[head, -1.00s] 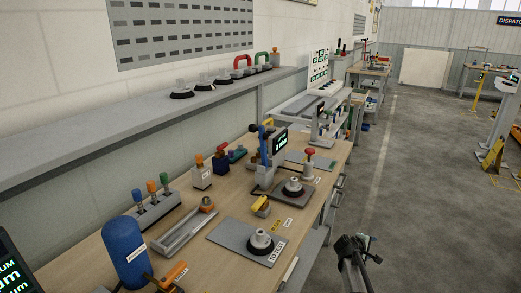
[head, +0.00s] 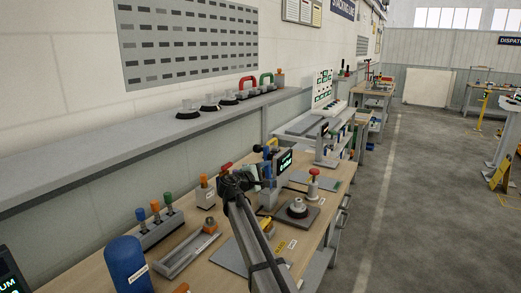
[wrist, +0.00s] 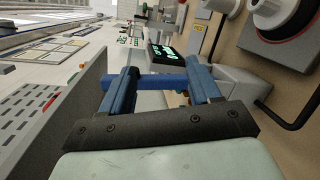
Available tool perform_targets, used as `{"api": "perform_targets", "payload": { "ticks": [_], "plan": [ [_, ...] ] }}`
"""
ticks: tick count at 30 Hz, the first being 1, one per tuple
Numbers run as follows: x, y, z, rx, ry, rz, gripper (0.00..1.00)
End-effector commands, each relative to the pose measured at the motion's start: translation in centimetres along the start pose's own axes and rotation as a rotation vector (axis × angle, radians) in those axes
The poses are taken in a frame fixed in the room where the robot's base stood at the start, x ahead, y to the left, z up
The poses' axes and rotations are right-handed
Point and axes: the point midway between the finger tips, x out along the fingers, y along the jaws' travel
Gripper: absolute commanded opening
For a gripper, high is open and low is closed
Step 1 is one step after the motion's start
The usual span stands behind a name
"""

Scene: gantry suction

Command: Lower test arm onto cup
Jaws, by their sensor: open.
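The test stand (head: 270,190) stands on the bench with a lit green display (head: 285,163) and a blue upright arm (head: 267,153). In the wrist view the display (wrist: 166,56) is straight ahead. My gripper (head: 252,172) is open at the left side of the stand. In the wrist view a blue bar (wrist: 160,83), likely the test arm, spans between my open fingers (wrist: 165,76); contact cannot be told. A suction cup (head: 297,207), dark-skirted with a pale top, sits on a grey plate (head: 310,222) right of the stand. It also seems to show in the wrist view (wrist: 284,16).
A blue tank (head: 126,263), a rack of coloured knobs (head: 160,232) and a grey tray (head: 188,255) lie left of my arm. A red-topped device (head: 313,188) stands beyond the cup. Several cups line the wall shelf (head: 130,160). My forearm hides part of the bench front.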

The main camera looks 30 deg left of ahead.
Motion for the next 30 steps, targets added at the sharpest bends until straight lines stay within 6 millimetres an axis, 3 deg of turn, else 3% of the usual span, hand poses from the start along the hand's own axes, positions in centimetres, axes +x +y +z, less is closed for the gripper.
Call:
{"api": "perform_targets", "payload": {
  "ticks": [1, 6, 9, 14, 20, 30],
  "plan": [
    [-1.6, 2.0, -2.5, 0.017, -0.008, 0.001, 0.62],
    [-4.9, 7.2, -7.6, 0.105, -0.118, -0.015, 0.62],
    [-5.8, 8.8, -8.9, 0.147, -0.174, -0.02, 0.62],
    [-6.3, 9.8, -9.5, 0.18, -0.22, -0.022, 0.62],
    [-4.9, 9.8, -9.0, 0.184, -0.227, -0.023, 0.62],
    [0.9, 9.5, -7.8, 0.183, -0.227, -0.023, 0.62]
  ]
}}
